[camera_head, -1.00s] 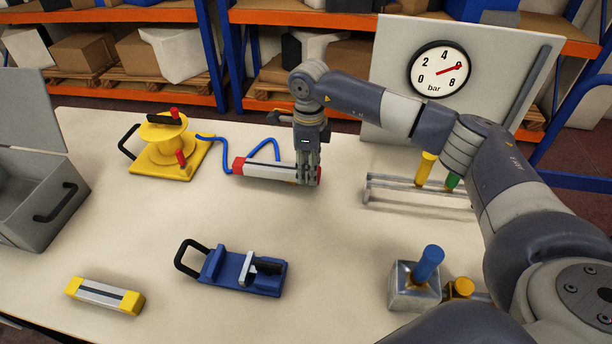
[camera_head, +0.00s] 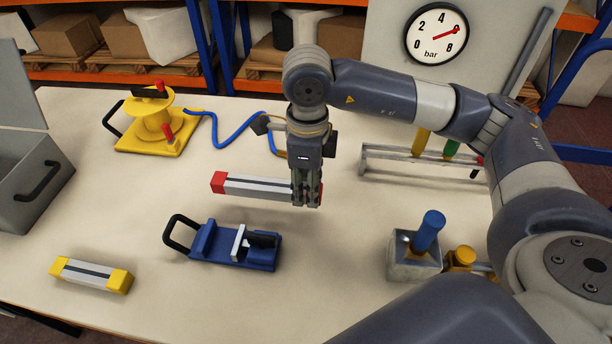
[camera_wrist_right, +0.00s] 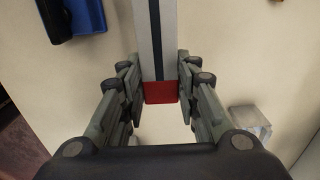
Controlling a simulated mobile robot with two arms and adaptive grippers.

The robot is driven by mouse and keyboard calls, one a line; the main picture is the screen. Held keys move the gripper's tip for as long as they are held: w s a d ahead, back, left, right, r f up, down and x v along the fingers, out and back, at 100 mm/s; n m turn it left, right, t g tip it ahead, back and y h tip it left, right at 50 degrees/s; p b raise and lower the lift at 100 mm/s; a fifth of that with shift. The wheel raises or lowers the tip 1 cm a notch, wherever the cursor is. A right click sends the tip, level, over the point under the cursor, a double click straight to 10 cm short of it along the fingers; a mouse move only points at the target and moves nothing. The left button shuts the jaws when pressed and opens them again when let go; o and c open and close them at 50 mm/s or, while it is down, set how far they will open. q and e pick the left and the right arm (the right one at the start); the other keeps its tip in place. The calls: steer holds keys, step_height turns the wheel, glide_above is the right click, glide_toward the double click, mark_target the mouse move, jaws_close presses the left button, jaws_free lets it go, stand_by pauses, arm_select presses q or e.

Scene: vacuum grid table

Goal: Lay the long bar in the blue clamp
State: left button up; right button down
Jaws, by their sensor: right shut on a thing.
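The long bar (camera_head: 255,188), grey with a dark stripe and red ends, is held near its right end by my right gripper (camera_head: 306,200). It is above the table, behind the blue clamp. In the right wrist view my right gripper (camera_wrist_right: 163,100) has its fingers on both sides of the bar (camera_wrist_right: 157,40) by its red end. The blue clamp (camera_head: 208,242) lies on the table in front of the bar, with a black loop handle at its left and a pale jaw piece. Its blue edge also shows at the top left of the wrist view (camera_wrist_right: 88,15). My left gripper is not in view.
A shorter yellow-ended bar (camera_head: 92,274) lies front left. A yellow hose reel (camera_head: 155,130) with blue hose stands behind left. A grey open box (camera_head: 30,190) is at far left. A metal rack (camera_head: 400,157) and a block with a blue handle (camera_head: 414,255) are at right.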

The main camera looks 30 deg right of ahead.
steer(key=shift+r+p, duration=1.1)
steer(key=shift+r, duration=1.15)
stand_by(0.3)
